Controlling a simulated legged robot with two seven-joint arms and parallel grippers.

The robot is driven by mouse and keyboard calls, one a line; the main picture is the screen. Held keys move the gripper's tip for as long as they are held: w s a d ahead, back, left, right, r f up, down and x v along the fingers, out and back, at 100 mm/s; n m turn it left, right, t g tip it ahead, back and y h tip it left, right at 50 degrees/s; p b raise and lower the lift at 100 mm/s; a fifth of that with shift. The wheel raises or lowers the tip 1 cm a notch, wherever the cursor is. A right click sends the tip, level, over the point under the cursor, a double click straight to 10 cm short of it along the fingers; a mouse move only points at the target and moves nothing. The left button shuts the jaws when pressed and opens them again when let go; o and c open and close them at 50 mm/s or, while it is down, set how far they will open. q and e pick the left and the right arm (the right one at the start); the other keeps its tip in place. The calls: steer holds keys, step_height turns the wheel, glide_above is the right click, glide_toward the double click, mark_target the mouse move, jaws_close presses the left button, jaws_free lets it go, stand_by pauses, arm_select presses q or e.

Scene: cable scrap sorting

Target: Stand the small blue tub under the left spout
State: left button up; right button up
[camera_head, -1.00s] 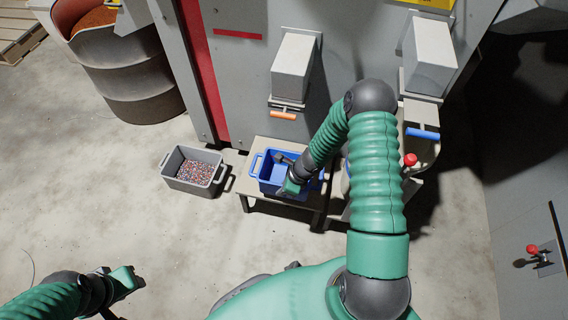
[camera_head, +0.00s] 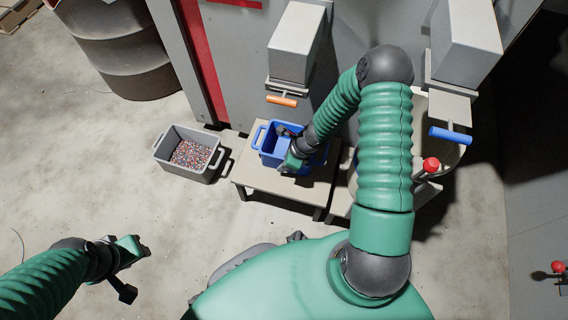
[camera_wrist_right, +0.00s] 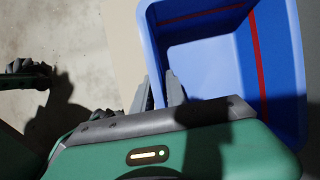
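The small blue tub (camera_head: 269,141) is upright at the low table, just below and in front of the left spout (camera_head: 297,42) with the orange handle (camera_head: 281,101). I cannot tell if its base touches the tabletop. My right gripper (camera_head: 291,158) is at the tub's near side and hides part of it. In the right wrist view, its fingers (camera_wrist_right: 161,92) sit on either side of the tub's wall (camera_wrist_right: 203,97), shut on it. My left gripper (camera_head: 132,268) is over the bare floor at lower left, away from the tub; its finger opening is unclear.
A grey crate of coloured granules (camera_head: 164,153) stands on the floor left of the low table (camera_head: 262,181). The right spout (camera_head: 466,45) has a blue handle. A red-knobbed lever (camera_head: 430,165) stands right of my arm. A steel drum (camera_head: 127,62) is at upper left.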

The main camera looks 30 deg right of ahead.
steer(key=shift+o, duration=0.5)
steer(key=shift+r, duration=0.1)
steer(key=shift+d+r+p, duration=0.15)
steer(key=shift+r+p, duration=0.2)
steer(key=shift+p, duration=0.05)
steer(key=p+v, duration=0.7)
steer(key=v, duration=0.4)
steer(key=shift+s, duration=0.15)
steer(key=shift+r, duration=0.1)
